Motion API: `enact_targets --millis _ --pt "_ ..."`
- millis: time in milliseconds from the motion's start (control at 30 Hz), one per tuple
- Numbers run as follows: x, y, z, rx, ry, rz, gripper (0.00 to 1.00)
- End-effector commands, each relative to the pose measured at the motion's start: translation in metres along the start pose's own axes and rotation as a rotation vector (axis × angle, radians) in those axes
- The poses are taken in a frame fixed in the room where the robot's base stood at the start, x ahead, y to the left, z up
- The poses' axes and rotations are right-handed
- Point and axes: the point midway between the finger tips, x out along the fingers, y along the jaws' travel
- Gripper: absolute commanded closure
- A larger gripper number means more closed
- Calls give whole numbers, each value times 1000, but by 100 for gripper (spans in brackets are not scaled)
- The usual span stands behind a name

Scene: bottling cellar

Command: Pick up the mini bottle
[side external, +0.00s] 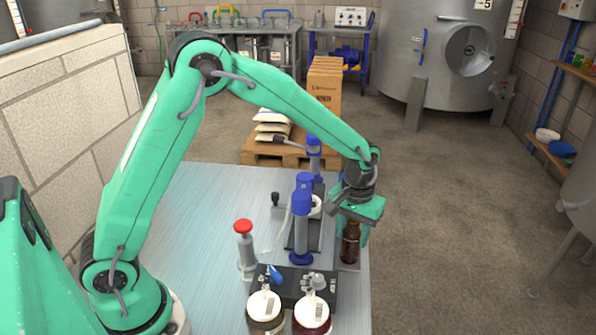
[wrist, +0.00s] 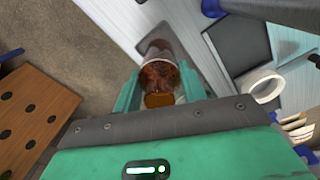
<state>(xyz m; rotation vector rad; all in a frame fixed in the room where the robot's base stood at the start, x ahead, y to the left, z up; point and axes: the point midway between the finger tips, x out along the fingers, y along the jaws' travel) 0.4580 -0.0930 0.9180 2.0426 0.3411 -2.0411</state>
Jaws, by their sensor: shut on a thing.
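The mini bottle (side external: 350,247) is brown and stands upright near the right edge of the metal table (side external: 205,210) in the side external view. My gripper (side external: 354,231) comes down over its upper part. In the wrist view my gripper (wrist: 160,88) has its two green fingers on either side of the brown bottle (wrist: 159,60), shut on it. The fingers hide part of the bottle. I cannot tell whether its base touches the surface below.
A blue-and-grey stand (side external: 302,225) is close left of the gripper. A red-topped grey tool (side external: 245,248) and two white-lidded jars, one at the left (side external: 266,310) and one at the right (side external: 312,314), stand nearer the camera. A white ring (wrist: 265,87) shows in the wrist view. The table's left part is clear.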

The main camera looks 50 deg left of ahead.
Motion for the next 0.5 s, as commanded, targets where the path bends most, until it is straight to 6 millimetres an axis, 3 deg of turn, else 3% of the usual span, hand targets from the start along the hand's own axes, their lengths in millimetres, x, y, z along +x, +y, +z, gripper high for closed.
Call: enact_targets --millis 233,500 --pt "-34 1 1 1 3 2 85" --pt "-61 25 45 5 2 2 85"
